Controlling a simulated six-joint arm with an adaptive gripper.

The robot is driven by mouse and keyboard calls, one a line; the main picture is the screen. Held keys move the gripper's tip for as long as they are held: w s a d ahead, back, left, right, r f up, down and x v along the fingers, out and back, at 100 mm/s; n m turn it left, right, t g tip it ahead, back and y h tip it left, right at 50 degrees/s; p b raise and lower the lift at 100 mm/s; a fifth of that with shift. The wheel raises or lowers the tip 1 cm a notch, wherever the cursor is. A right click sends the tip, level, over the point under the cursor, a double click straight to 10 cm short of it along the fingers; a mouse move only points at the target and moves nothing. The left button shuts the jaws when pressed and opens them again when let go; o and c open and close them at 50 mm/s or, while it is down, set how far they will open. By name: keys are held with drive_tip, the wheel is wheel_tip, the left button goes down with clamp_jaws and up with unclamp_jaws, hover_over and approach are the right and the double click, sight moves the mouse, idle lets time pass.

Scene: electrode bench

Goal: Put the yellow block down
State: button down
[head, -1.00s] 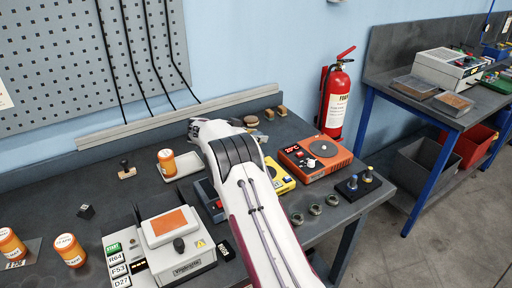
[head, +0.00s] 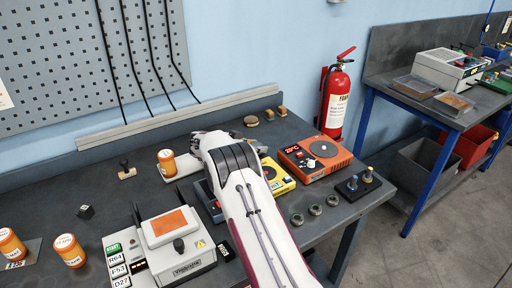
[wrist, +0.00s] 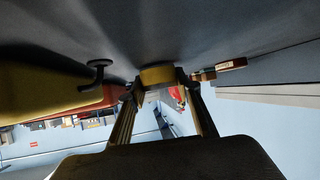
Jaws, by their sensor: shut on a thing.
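The yellow block (wrist: 157,76) shows in the wrist view, pinched between the two fingertips of my gripper (wrist: 158,84). My gripper is shut on it. The block is close to the dark bench top; I cannot tell whether it touches.
A yellow device (head: 279,178) and an orange device (head: 315,158) stand right of my arm. A round wooden piece (head: 251,121) and small wooden blocks (head: 270,115) lie by the back rail (head: 180,122).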

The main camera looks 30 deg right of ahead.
idle(0.4)
drive_tip(key=c, duration=1.4)
unclamp_jaws()
drive_tip(key=shift+f, duration=0.2)
drive_tip(key=shift+c, duration=0.2)
drive_tip(key=shift+r, duration=0.15)
drive_tip(key=shift+a+r, duration=0.1)
drive_tip(key=shift+a, duration=0.05)
drive_tip(key=v, duration=1.1)
drive_tip(key=shift+s+a+r, duration=0.1)
drive_tip(key=shift+a, duration=0.25)
drive_tip(key=shift+r, duration=0.1)
